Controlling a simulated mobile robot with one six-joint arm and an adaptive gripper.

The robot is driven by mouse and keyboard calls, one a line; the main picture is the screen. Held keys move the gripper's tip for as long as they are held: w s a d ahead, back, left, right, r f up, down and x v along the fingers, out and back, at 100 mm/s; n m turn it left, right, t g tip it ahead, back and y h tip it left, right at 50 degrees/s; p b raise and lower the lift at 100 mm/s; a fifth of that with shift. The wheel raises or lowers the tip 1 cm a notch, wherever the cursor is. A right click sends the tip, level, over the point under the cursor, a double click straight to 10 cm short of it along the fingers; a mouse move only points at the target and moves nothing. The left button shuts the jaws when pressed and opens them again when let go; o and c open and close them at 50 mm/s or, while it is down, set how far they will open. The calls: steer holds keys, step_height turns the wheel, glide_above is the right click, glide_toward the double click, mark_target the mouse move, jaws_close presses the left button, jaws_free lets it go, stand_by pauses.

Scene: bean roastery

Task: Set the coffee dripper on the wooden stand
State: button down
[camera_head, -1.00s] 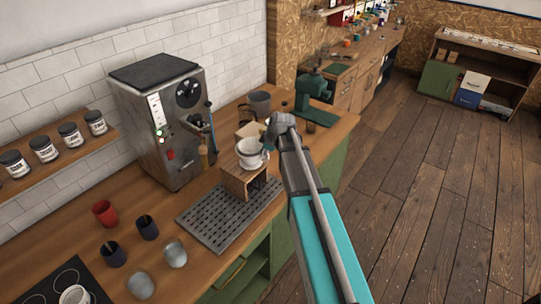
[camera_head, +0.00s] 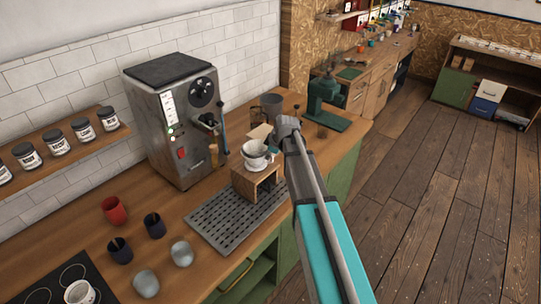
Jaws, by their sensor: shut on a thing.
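The white coffee dripper (camera_head: 256,161) is over the top of the small wooden stand (camera_head: 243,184). From this angle I cannot tell whether it rests on the stand or hangs just above it. My gripper (camera_head: 270,151) reaches in from the right and is shut on the dripper's right side. My own wrist and arm partly hide the gripper's fingers and the right side of the stand. The stand stands at the far right end of a grey slotted drip tray (camera_head: 222,222).
A steel espresso machine (camera_head: 183,125) stands behind left of the stand. A dark jug (camera_head: 271,105) and a green grinder (camera_head: 324,104) are behind it. A red cup (camera_head: 114,211), dark cups and grey cups stand at the front left. The drip tray's left part is clear.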

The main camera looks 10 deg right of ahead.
steer(key=shift+f+b, duration=0.35)
steer(key=shift+b, duration=0.05)
stand_by(0.4)
steer(key=c, duration=0.7)
jaws_free()
steer(key=shift+o, duration=0.2)
steer(key=shift+s+d+f, duration=0.1)
steer(key=shift+s, duration=0.1)
steer(key=s+a+f+m+g+h+b, duration=0.1)
steer(key=s+m, duration=0.4)
steer(key=s, duration=0.8)
steer(key=s+a+f+m+g+h+b, duration=0.1)
steer(key=s+a+f+m+g+b, duration=0.2)
steer(key=s, duration=1)
steer(key=f+m, duration=0.1)
steer(key=m, duration=0.2)
steer(key=shift+s+a+f+h, duration=0.15)
steer(key=shift+s+f+h, duration=0.05)
steer(key=shift+f+h, duration=0.1)
